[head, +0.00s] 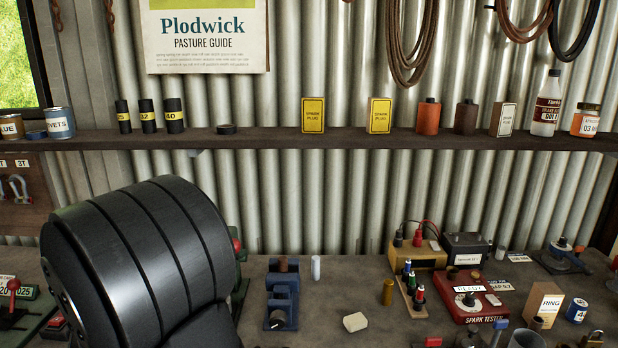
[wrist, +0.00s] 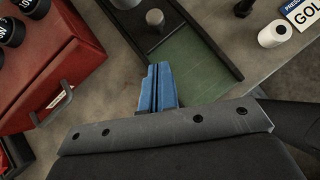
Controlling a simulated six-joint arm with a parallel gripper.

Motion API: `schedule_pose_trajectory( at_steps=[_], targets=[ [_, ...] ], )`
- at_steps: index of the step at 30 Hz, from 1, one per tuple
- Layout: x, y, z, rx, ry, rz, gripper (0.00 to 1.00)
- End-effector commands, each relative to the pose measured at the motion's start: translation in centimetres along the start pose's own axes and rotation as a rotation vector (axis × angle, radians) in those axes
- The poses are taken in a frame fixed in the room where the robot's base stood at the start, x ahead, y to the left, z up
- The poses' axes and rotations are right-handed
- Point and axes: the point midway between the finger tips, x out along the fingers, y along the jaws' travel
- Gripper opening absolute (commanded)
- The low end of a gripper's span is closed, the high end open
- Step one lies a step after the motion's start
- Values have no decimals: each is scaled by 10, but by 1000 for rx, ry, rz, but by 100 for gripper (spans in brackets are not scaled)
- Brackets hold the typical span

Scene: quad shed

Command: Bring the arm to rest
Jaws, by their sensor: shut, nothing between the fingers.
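My gripper (wrist: 158,78) shows in the wrist view, its two blue fingers pressed together with only a thin dark line between them and nothing held. It hangs over the near part of a green board with a dark rim (wrist: 205,62). I cannot tell how high above the board the fingertips are. In the head view a large black rounded part of my own arm fills the lower left, and the gripper itself is not visible there.
In the wrist view a red drawer box (wrist: 52,65) stands left of my fingers, a grey cylinder (wrist: 155,18) beyond them, and a white roll (wrist: 272,34) at right. In the head view a blue fixture (head: 283,295), a pale block (head: 356,322) and a red spark tester (head: 470,300) stand on the bench.

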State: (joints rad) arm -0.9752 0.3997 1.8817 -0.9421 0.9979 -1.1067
Motion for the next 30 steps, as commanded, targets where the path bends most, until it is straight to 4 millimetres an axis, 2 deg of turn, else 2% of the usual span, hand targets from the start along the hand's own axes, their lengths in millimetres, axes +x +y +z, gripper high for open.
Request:
schedule_pose_trajectory(
  at_steps=[1, 3, 12, 24, 30],
  targets=[
    [12, -1, 0, 0, 0, -6, 0],
    [21, -1, 5, 4, 0, -3, 0],
    [43, -1, 27, 4, -2, -4, 0],
    [46, -1, 30, 3, -4, -4, 0],
    [40, 0, 24, 2, -4, -3, 0]
  ],
)
